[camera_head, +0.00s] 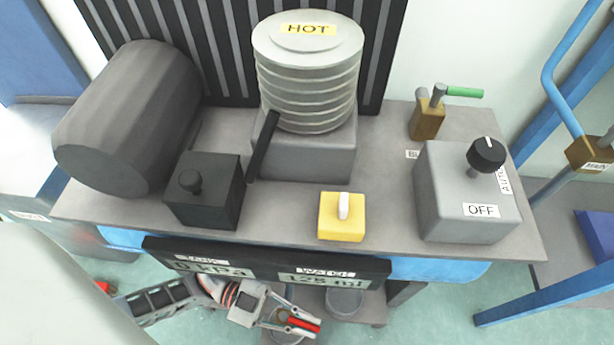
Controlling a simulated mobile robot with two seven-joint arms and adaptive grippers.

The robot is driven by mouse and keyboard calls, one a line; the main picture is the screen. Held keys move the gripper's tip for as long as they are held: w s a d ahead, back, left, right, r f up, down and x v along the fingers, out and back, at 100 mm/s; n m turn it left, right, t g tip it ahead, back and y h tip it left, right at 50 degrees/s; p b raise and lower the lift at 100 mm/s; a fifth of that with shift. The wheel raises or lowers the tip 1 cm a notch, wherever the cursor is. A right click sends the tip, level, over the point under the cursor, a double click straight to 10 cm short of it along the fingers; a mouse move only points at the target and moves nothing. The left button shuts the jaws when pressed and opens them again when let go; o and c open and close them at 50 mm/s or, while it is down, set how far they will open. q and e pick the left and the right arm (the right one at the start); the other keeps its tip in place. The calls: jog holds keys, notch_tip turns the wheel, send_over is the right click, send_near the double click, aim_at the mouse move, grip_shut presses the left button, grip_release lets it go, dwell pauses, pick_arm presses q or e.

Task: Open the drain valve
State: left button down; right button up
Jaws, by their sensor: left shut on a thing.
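My left gripper (296,323) reaches in low from the left, below the front edge of the bench. It is shut on a red handle (306,325), which shows between its fingers. This looks like the drain valve's handle, but no label on it can be read. The valve body is mostly hidden by the gripper and the bench. A round grey vessel (342,305) stands just right of the gripper, low under the bench. My right gripper is not in view.
On the bench (385,215) stand a grey motor-like cylinder (130,115), a ribbed tank marked HOT (308,80), a green-handled brass valve (428,118), a yellow switch box (342,222) and a knob box marked OFF (460,190). A display panel (265,264) hangs just above my left gripper.

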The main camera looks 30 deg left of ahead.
pick_arm(q)
jog(key=shift+s, duration=0.15)
jog(key=c, duration=2.1)
grip_release()
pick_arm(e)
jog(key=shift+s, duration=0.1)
